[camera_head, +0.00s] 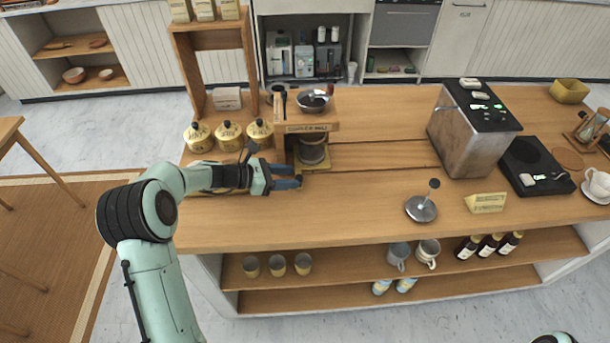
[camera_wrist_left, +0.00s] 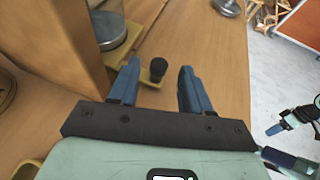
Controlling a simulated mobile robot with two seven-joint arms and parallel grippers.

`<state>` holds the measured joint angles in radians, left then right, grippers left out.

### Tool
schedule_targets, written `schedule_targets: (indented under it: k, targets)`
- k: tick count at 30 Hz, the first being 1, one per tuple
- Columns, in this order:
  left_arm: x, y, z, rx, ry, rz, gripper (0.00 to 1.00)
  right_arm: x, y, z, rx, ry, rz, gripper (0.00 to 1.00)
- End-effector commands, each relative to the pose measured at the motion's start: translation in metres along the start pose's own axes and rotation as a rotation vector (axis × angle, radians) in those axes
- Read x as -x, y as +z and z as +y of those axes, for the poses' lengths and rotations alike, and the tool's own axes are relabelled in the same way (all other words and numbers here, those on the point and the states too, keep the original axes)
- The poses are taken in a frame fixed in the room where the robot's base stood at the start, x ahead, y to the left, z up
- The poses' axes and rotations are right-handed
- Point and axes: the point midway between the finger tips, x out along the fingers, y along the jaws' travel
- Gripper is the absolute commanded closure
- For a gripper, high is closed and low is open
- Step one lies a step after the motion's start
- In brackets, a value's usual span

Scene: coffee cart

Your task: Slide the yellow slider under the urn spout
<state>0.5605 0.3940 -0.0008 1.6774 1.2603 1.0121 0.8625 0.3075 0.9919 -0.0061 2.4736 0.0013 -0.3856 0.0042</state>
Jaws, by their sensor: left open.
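The yellow slider (camera_head: 318,167) is a flat plate under the wooden mill stand (camera_head: 312,127), with a glass jar (camera_head: 312,152) standing on it. In the left wrist view the slider (camera_wrist_left: 130,35) shows at the jar's foot, and a black knob (camera_wrist_left: 158,68) stands at its near end. My left gripper (camera_head: 287,177) is open at the stand's front left. In the wrist view its blue fingertips (camera_wrist_left: 159,76) lie on either side of the knob, with gaps showing. An urn spout cannot be made out. Parts of my right arm show at the wrist view's right edge.
Yellow tins (camera_head: 229,136) stand left of the mill stand. A steel machine (camera_head: 467,135), a round metal tool (camera_head: 421,208) and a yellow sign (camera_head: 486,203) are to the right. The counter (camera_head: 370,190) right of the slider is clear.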

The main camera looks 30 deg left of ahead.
Motion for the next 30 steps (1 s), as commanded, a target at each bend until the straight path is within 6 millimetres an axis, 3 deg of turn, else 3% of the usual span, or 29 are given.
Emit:
schedule_targets:
  k: [3, 9, 21, 22, 26, 30]
  targets:
    - [-0.024, 0.001, 0.000, 0.000, -0.002, -0.001, 0.52, 0.003, -0.001, -0.002, 0.001, -0.001, 0.002, 0.57]
    - [-0.051, 0.001, 0.000, 0.000, -0.001, -0.001, 0.52, 0.005, -0.002, -0.003, 0.002, -0.001, 0.004, 0.57]
    - [-0.059, 0.000, 0.000, 0.000, 0.001, 0.000, 0.52, 0.006, -0.003, -0.003, 0.002, -0.001, 0.004, 0.57]
    - [-0.059, 0.000, 0.000, 0.000, 0.001, 0.000, 0.55, 0.006, -0.003, -0.003, 0.002, -0.001, 0.004, 0.57]
    - [-0.059, 0.000, 0.000, 0.000, 0.001, 0.000, 0.97, 0.006, -0.003, -0.003, 0.002, -0.001, 0.004, 0.57]
    - [-0.059, 0.000, 0.000, 0.000, 0.001, 0.000, 1.00, 0.006, -0.003, -0.003, 0.002, -0.001, 0.004, 0.57]
